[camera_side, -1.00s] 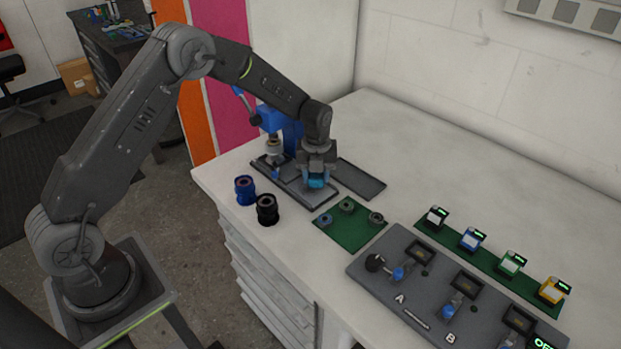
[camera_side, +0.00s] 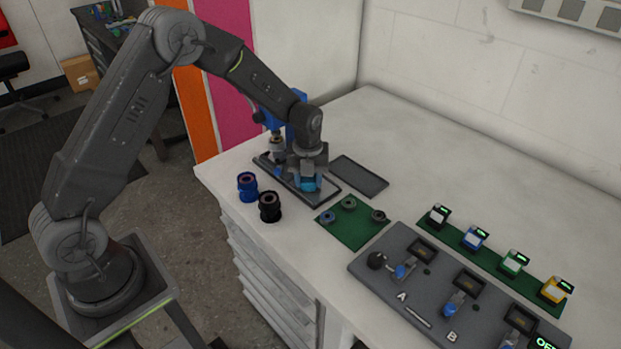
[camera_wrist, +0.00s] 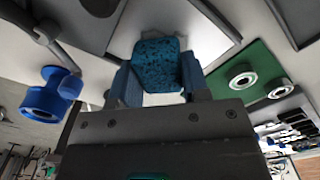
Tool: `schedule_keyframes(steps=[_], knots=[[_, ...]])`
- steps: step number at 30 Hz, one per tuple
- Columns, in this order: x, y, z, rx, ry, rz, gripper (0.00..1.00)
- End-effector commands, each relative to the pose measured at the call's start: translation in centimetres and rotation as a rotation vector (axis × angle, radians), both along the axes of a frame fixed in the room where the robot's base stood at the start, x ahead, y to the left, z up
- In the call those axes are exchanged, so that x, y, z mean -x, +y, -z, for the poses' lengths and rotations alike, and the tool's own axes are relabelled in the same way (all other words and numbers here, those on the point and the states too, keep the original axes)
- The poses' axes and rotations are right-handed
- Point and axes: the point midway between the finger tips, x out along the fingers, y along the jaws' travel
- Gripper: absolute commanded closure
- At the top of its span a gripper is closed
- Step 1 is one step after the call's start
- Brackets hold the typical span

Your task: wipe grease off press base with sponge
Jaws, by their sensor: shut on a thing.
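My gripper (camera_side: 306,180) is shut on a blue-teal sponge (camera_side: 306,186). The sponge also shows between the fingers in the wrist view (camera_wrist: 155,65), speckled dark and teal. My gripper points down over the dark press base (camera_side: 325,196), with the sponge low at its front part. I cannot tell whether the sponge touches the surface. The blue press (camera_side: 297,133) stands at the back of the base, partly hidden by my arm. No grease can be made out; the sponge and gripper hide part of the base.
A blue spool-like part (camera_side: 247,186) and a black one (camera_side: 269,207) stand left of the base. An empty dark tray (camera_side: 359,177) lies to its right. A green mat (camera_side: 352,228) with rings is in front. A grey fixture board (camera_side: 420,290) lies further right.

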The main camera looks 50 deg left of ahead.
Motion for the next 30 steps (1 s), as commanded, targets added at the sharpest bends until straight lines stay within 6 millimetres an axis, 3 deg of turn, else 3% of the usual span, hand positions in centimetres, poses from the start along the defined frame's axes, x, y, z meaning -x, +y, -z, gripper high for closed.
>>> schedule_keyframes(steps=[2, 17, 20, 30], knots=[[0.7, 0.5, 0.5, -0.004, 0.035, 0.005, 0.88], [-3.3, 0.3, 0.3, -0.003, 0.023, 0.004, 0.88], [-3.6, 0.3, 0.0, -0.003, 0.014, 0.004, 0.93], [-1.7, 0.2, -0.4, -0.002, 0.011, 0.003, 0.93]])
